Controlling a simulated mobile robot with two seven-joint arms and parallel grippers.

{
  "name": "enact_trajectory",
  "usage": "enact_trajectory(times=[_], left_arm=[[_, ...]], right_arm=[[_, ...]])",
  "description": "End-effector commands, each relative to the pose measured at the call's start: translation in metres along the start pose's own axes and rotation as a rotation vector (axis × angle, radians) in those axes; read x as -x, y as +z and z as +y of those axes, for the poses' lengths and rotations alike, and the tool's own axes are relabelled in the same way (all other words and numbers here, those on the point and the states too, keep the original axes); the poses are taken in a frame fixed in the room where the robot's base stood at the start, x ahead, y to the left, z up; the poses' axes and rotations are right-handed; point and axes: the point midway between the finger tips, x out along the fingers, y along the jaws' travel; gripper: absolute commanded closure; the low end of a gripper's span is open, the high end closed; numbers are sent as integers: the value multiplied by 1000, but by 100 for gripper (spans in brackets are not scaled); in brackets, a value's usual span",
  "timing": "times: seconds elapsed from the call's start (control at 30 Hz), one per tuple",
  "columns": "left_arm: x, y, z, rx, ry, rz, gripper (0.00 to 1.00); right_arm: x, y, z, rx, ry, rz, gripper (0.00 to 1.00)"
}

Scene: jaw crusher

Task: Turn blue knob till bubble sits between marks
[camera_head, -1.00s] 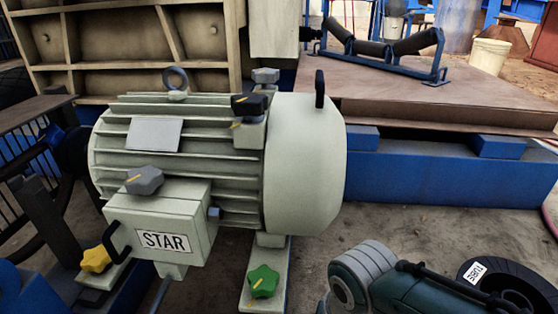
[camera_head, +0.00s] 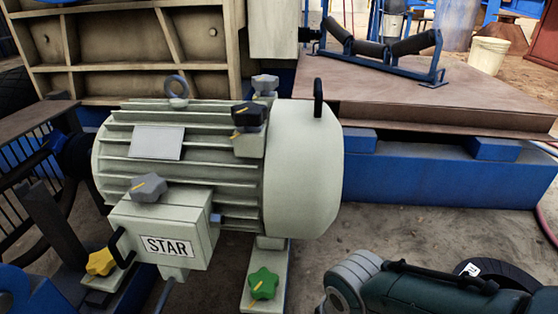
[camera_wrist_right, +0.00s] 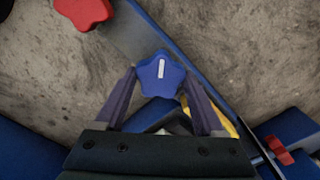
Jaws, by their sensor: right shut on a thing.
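In the right wrist view, the blue star-shaped knob (camera_wrist_right: 150,83) with a white line sits between the two fingers of my right gripper (camera_wrist_right: 159,86). The gripper is shut on it, one finger on each side. The white line points roughly up and down in that view. The blue knob and the right gripper are out of the head view, where only my right arm shows at lower right. I see no bubble or marks in either view. My left gripper is in neither view.
A motor (camera_head: 210,165) labelled STAR carries a grey knob (camera_head: 148,187), a black knob (camera_head: 248,114) and a green knob (camera_head: 263,283). A yellow knob (camera_head: 100,262) is at lower left. In the wrist view, red knobs (camera_wrist_right: 84,10) lie at upper left and lower right (camera_wrist_right: 280,150).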

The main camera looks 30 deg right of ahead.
Motion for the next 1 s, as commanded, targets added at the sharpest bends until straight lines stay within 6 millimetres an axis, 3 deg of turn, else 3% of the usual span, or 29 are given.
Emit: enact_trajectory(times=[0.33, 0.9, 0.93, 1.0], left_arm=[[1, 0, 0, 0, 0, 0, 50], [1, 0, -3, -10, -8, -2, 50], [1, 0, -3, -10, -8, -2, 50], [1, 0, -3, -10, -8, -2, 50]], right_arm=[[-1, 1, 1, 145, 2, -1, 84], [-2, 1, 1, 171, 2, -1, 84], [-2, 1, 1, 171, 2, -2, 25], [-1, 1, 1, 171, 2, -2, 18]])
